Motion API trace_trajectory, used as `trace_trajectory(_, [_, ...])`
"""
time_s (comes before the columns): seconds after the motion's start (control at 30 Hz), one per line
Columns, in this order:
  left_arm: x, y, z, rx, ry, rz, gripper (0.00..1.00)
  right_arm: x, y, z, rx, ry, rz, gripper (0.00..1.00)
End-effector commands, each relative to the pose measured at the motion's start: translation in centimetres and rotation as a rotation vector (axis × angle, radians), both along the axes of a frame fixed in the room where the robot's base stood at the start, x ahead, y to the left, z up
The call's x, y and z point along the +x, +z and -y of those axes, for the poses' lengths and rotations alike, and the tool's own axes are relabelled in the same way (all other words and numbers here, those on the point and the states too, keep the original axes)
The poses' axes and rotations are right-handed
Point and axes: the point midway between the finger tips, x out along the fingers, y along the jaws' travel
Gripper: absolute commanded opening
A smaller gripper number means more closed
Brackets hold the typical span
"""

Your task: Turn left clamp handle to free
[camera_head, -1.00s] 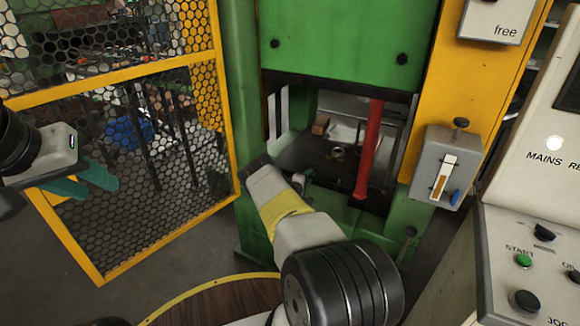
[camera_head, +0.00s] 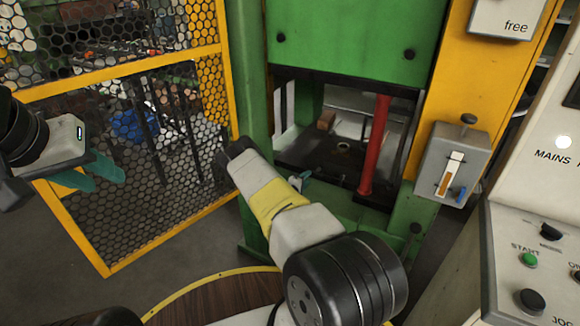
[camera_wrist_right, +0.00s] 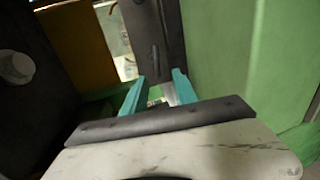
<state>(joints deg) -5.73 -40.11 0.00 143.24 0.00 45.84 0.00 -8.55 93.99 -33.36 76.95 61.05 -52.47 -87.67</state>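I cannot make out the left clamp handle for certain in either view. My right gripper (camera_head: 302,181) is at the lower left of the green press opening; its wrist hides much of that corner. In the right wrist view its teal fingers (camera_wrist_right: 162,84) stand apart, pointing at a dark slotted upright bar (camera_wrist_right: 155,35). A small pale metallic piece (camera_wrist_right: 157,96) shows between the fingers; I cannot tell whether they touch it. My left gripper (camera_head: 100,178) is open and empty at the left, in front of the mesh guard.
The green press (camera_head: 345,35) has a red post (camera_head: 375,145) at the right of its opening. A grey switch box (camera_head: 450,163) and a control console (camera_head: 535,225) stand to the right. A yellow-framed mesh guard (camera_head: 150,190) stands at the left. A plate reading "free" (camera_head: 505,18) is above right.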

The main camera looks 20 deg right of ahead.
Motion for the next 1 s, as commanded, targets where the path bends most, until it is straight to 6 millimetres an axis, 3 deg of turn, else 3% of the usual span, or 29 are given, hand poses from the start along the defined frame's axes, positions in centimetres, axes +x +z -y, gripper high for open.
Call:
trace_trajectory(0.03, [0.0, 0.0, 0.0, 0.0, 0.0, 0.0, 0.36, 0.0, 0.0, 0.0, 0.003, -0.001, 0.003, 0.45])
trace_trajectory(0.23, [0.0, 0.0, 0.0, 0.0, 0.0, 0.0, 0.36, -0.3, -0.8, 0.2, 0.127, -0.037, 0.175, 0.85])
trace_trajectory(0.27, [0.0, 0.0, 0.0, 0.0, 0.0, 0.0, 0.36, -0.3, -1.0, 0.2, 0.165, -0.047, 0.229, 0.87])
trace_trajectory(0.5, [0.0, 0.0, 0.0, 0.0, 0.0, 0.0, 0.36, -0.8, -2.0, 0.5, 0.551, -0.129, 0.776, 0.87])
trace_trajectory(0.7, [0.0, 0.0, 0.0, 0.0, 0.0, 0.0, 0.36, -1.1, -1.6, 0.8, 0.851, -0.163, 1.205, 0.87])
trace_trajectory(0.83, [0.0, 0.0, 0.0, 0.0, 0.0, 0.0, 0.36, -1.2, -1.3, 0.9, 0.962, -0.168, 1.361, 0.87])
trace_trajectory(1.0, [0.0, 0.0, 0.0, 0.0, 0.0, 0.0, 0.36, -0.7, -1.2, 1.4, 1.008, -0.167, 1.424, 0.87])
